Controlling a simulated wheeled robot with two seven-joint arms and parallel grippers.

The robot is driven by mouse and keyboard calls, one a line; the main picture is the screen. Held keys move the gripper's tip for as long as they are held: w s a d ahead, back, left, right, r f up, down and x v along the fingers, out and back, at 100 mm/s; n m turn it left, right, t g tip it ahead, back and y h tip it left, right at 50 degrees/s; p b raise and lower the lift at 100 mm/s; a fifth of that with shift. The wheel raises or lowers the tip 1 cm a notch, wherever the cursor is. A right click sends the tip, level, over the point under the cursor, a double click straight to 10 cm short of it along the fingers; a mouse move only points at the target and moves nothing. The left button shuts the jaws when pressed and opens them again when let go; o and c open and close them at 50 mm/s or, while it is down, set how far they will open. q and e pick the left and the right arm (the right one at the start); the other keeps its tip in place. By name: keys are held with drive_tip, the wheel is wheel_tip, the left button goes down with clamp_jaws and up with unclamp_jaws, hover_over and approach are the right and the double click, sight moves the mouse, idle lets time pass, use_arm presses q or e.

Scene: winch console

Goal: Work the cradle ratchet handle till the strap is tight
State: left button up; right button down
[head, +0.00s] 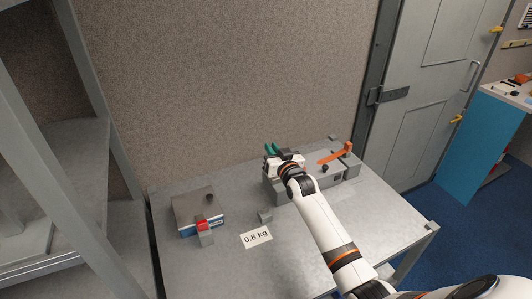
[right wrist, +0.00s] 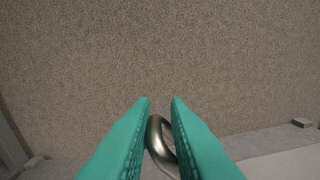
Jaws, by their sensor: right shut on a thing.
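My right gripper (head: 271,149) is at the left end of the grey console (head: 312,182), its green fingertips pointing toward the wall. In the right wrist view my right gripper (right wrist: 160,101) is shut on a curved metal handle (right wrist: 158,139), a bent shiny bar between the green fingers. Whether this is the ratchet handle is hard to tell, as the gripper and wrist hide most of it in the head view. An orange bar (head: 331,156) slants on the console's right part. I cannot make out a strap. My left gripper is not in view.
A scale-like box (head: 196,207) with a red part (head: 202,225) stands at the table's left. A "0.8 kg" label (head: 257,239) and a small grey block (head: 265,216) lie nearby. The wall (head: 240,80) is close behind the table. The front of the table (head: 290,270) is clear.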

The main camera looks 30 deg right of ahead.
drive_tip(key=shift+s+d+r+m, duration=0.1)
drive_tip(key=shift+d+r+m, duration=0.1)
drive_tip(key=shift+d+m, duration=0.6)
drive_tip(key=shift+s+d+r+m, duration=0.1)
drive_tip(key=shift+d+r+m, duration=0.05)
drive_tip(key=shift+d+m, duration=0.6)
drive_tip(key=c, duration=1.5)
unclamp_jaws()
drive_tip(key=shift+w, duration=0.1)
drive_tip(key=shift+r, duration=0.1)
drive_tip(key=s+b, duration=0.2)
drive_tip(key=s, duration=1)
drive_tip(key=shift+a+r, duration=0.35)
drive_tip(key=shift+a, duration=0.1)
